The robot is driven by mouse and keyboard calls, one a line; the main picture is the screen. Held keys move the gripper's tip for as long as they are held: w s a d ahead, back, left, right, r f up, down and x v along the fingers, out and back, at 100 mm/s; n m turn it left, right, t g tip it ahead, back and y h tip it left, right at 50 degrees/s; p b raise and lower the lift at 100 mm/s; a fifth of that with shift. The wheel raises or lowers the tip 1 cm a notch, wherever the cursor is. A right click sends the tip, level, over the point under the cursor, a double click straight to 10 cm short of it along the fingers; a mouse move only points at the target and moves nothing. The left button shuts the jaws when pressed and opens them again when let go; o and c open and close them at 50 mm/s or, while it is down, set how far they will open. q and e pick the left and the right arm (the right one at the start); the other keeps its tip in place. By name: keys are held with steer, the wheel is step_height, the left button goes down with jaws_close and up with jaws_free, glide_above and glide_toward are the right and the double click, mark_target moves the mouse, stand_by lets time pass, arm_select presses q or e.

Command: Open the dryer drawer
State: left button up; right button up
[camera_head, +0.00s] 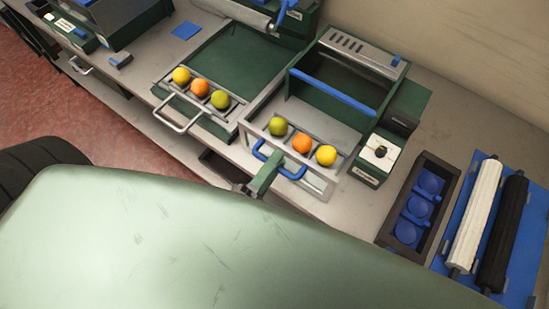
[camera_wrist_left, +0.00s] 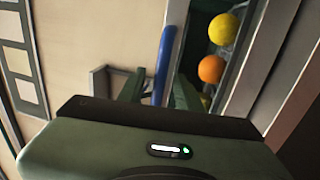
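The dryer is a dark green and grey machine with a blue bar (camera_head: 332,92) across its front. Its drawer (camera_head: 316,183) has a grey frame and a blue loop handle (camera_head: 291,174); a green, an orange and a yellow fruit lie in it. The drawer stands out in front of the machine. My right gripper is in neither view.
A neighbouring tray with a metal handle (camera_head: 177,126) holds three fruits to the left. Further right are a dark crate (camera_head: 450,171) with blue cups and a blue mat with white and black rollers.

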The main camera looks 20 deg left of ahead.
arm_select(q)
steer(key=b+v, duration=0.2)
steer(key=v, duration=0.5)
steer(key=shift+s+b, duration=0.35)
steer(key=shift+b, duration=0.05)
steer(key=shift+a+f, duration=0.1)
